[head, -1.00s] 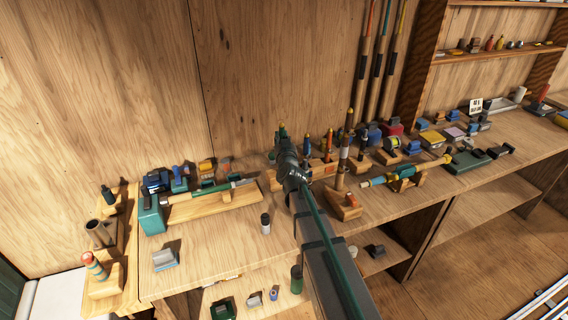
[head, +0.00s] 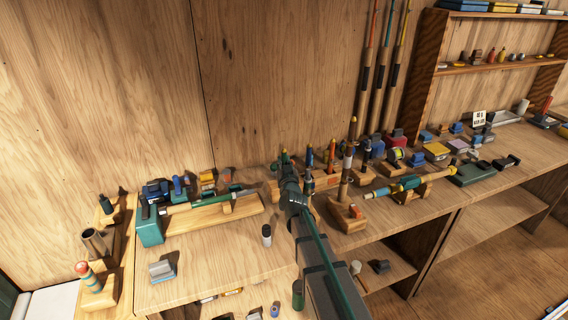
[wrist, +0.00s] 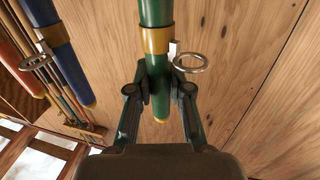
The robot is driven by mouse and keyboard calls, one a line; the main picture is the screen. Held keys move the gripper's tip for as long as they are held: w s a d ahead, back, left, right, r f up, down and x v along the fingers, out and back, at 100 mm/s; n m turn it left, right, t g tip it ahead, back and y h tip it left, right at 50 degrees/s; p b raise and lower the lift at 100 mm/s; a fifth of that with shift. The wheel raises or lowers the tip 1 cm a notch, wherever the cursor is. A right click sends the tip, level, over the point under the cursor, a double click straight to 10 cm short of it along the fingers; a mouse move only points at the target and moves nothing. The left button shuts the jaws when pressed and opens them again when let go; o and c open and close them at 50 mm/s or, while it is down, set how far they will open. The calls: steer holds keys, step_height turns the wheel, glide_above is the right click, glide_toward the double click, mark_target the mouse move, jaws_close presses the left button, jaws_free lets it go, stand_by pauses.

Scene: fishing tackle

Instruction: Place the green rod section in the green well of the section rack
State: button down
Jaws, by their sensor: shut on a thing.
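The green rod section (wrist: 157,55) is held in my gripper (wrist: 158,92) in the wrist view. It has a gold band and a metal ring guide, with a yellow tip between the fingers. In the head view its small yellow tip (head: 284,151) shows above my gripper (head: 286,166). The wooden section rack (head: 321,183) is just right of my gripper. It holds a blue section (head: 310,158) and an orange section (head: 331,153) upright; the blue (wrist: 70,62) and orange (wrist: 22,62) sections show in the wrist view. The green section's lower end and the green well are hidden behind my arm.
A tall upright rod in a wooden block (head: 347,213) stands right of my arm. A wooden cradle with a green rod piece (head: 215,213) lies left. A small dark-capped bottle (head: 266,236) stands in front.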

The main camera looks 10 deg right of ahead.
steer(key=c, duration=1.1)
jaws_free()
steer(key=shift+r, duration=0.1)
steer(key=s, duration=0.8)
steer(key=s+b, duration=0.1)
steer(key=s, duration=0.3)
steer(key=shift+a, duration=0.35)
